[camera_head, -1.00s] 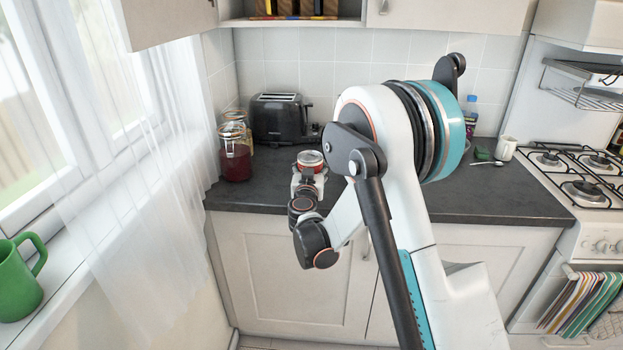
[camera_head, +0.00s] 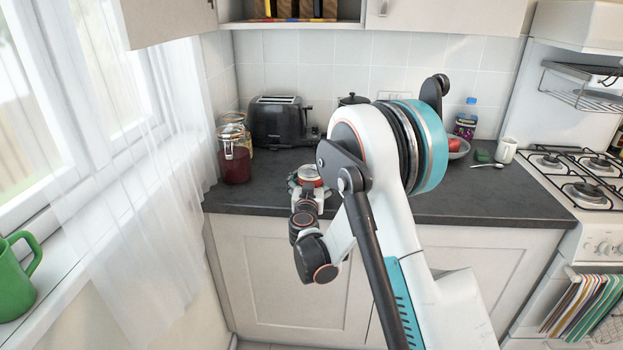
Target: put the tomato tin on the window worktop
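The tomato tin (camera_head: 309,172), with a red and pale top, stands upright on the dark worktop (camera_head: 262,188) by the window, close to its front edge. My gripper (camera_head: 309,180) is around the tin from the front. Its fingers are spread to the left and right of the tin and look open. The lower part of the tin is hidden by my gripper, so I cannot see its base clearly.
Glass jars (camera_head: 235,160) with a red filling and a black toaster (camera_head: 281,122) stand behind. A bowl (camera_head: 457,148), bottle (camera_head: 467,118) and white mug (camera_head: 506,150) are at the right, near the hob (camera_head: 575,165). A green mug (camera_head: 14,280) stands on the sill.

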